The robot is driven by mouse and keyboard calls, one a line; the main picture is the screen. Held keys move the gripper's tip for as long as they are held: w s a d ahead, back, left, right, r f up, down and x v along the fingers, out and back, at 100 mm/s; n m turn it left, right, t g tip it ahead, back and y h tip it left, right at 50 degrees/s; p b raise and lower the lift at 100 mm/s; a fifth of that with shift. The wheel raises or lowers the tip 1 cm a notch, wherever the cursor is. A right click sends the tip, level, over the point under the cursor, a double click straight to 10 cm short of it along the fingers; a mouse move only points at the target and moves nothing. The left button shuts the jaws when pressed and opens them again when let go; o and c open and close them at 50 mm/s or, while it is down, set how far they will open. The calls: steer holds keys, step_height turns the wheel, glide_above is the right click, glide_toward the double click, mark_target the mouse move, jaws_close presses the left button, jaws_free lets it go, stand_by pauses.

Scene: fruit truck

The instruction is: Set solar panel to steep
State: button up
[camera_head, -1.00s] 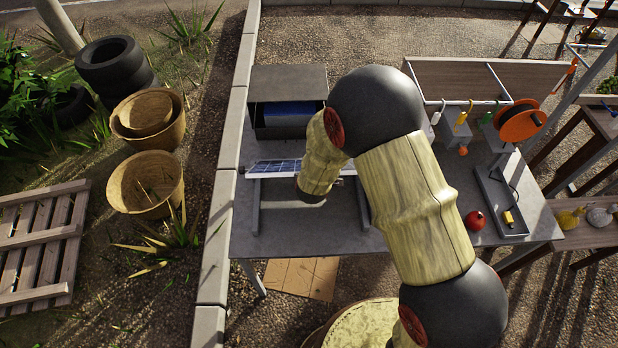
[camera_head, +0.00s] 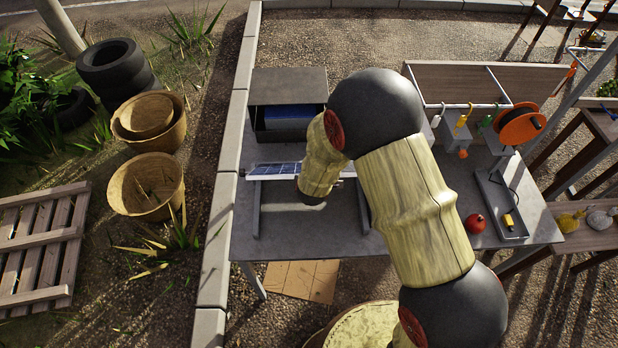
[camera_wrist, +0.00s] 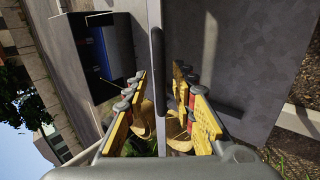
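The solar panel (camera_head: 272,170) is mounted on a grey stand on the table. In the head view it shows as a narrow strip of blue cells with a pale front edge, and my arm hides its right part. In the wrist view the panel (camera_wrist: 157,50) looks like a thin upright bar, seen nearly edge-on. My gripper (camera_wrist: 163,100) has its yellow fingers apart, one on each side of that bar, with gaps visible. Contact with the panel is not clear. The fingers are hidden behind my arm in the head view.
A dark open box (camera_head: 288,112) with blue inside stands behind the panel. A tool rack (camera_head: 490,80) with an orange reel (camera_head: 521,126) stands to the right. A red round object (camera_head: 475,223) and a grey tray (camera_head: 499,205) lie at the table's right. The front left tabletop is clear.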

steer(key=shift+s+r, duration=0.1)
steer(key=v, duration=1.1)
steer(key=shift+s+r, duration=0.25)
steer(key=s+a+f+m+g+y+b, duration=0.1)
steer(key=s+a+m+g+b, duration=0.15)
steer(key=s+m, duration=0.35)
steer(key=s+a+f+m+g+y+b, duration=0.15)
steer(key=s+m+g, duration=0.25)
steer(key=s, duration=0.4)
steer(key=s+d+m+t+h+b, duration=0.1)
steer(key=s+d+m+t+b, duration=0.1)
steer(key=d+b, duration=0.7)
steer(key=s+d+m+t+h+b, duration=0.1)
steer(key=s+d+m+b, duration=0.4)
steer(key=b, duration=1.1)
steer(key=s+d+t, duration=0.1)
steer(key=s+d, duration=0.1)
steer(key=d, duration=0.2)
steer(key=shift+d+m, duration=0.3)
